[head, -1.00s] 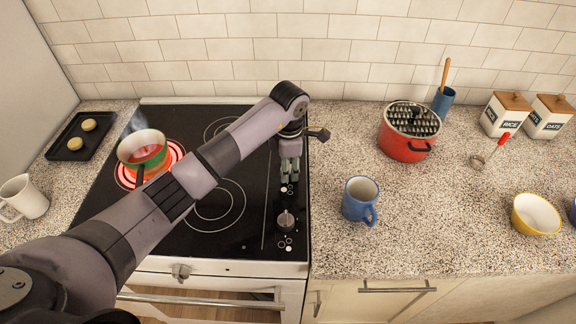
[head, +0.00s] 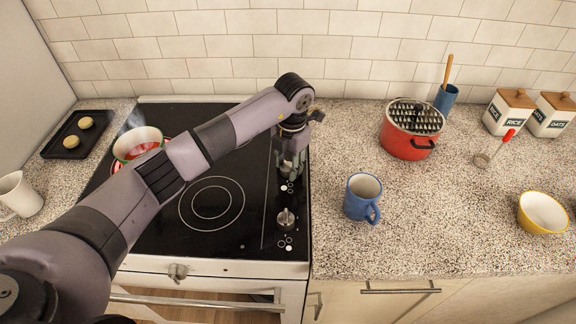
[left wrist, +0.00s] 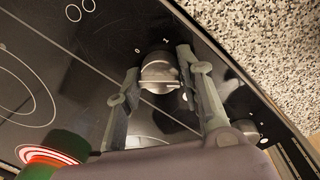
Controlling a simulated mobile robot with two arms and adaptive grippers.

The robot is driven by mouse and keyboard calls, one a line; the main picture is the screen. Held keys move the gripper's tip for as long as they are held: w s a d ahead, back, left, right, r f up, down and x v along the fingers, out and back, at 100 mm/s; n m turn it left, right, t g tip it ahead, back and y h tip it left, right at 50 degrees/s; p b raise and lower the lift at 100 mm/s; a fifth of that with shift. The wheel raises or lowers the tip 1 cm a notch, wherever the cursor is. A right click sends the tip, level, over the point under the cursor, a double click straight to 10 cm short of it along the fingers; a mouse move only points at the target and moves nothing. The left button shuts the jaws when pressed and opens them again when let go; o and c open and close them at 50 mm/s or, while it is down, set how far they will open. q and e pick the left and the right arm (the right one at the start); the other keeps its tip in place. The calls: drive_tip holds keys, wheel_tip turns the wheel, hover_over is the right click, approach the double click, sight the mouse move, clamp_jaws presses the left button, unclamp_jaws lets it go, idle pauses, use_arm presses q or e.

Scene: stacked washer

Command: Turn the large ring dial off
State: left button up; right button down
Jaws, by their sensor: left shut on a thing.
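The cooktop (head: 160,235) is a black glass hob with dials along its right strip. My left gripper (head: 291,168) points down at the far dial, which its fingers mostly hide in the head view. In the left wrist view that silver dial (left wrist: 159,74) sits between the two fingertips of the gripper (left wrist: 160,88), with "0" and "I" marks beside it. The gripper is shut on this dial. A nearer dial (head: 286,219) stands free. A ringed burner (left wrist: 48,157) glows red under a pot (head: 137,142); my arm partly covers both in the head view.
A blue mug (head: 361,197) stands on the counter right of the cooktop. A red pot (head: 407,146) with a grater-like top is behind it. A dark tray (head: 60,150) with two round pieces lies at the left. A yellow bowl (head: 541,213) is far right.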

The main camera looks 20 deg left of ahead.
use_arm(q)
drive_tip(key=n+b, duration=0.1)
drive_tip(key=n, duration=0.2)
drive_tip(key=shift+n, duration=0.4)
drive_tip(key=n, duration=0.3)
drive_tip(key=shift+n, duration=0.3)
drive_tip(key=n, duration=0.3)
drive_tip(key=shift+w+n+g+b, duration=0.1)
drive_tip(key=shift+n+g+b, duration=0.2)
drive_tip(key=shift+b, duration=0.05)
drive_tip(key=n, duration=0.3)
drive_tip(key=shift+a+n, duration=0.1)
drive_tip(key=shift+n, duration=0.2)
drive_tip(key=n, duration=0.2)
drive_tip(key=shift+r+n+p, duration=0.1)
drive_tip(key=shift+n+p, duration=0.2)
drive_tip(key=shift+n, duration=0.1)
drive_tip(key=n+p, duration=0.1)
drive_tip(key=n, duration=0.2)
drive_tip(key=shift+n+h, duration=0.3)
drive_tip(key=shift+h, duration=0.1)
drive_tip(key=n+p, duration=0.1)
drive_tip(key=n, duration=0.2)
drive_tip(key=shift+n, duration=0.3)
drive_tip(key=shift+a+n+p, duration=0.1)
drive_tip(key=shift+n+p, duration=0.7)
drive_tip(key=shift+n, duration=0.7)
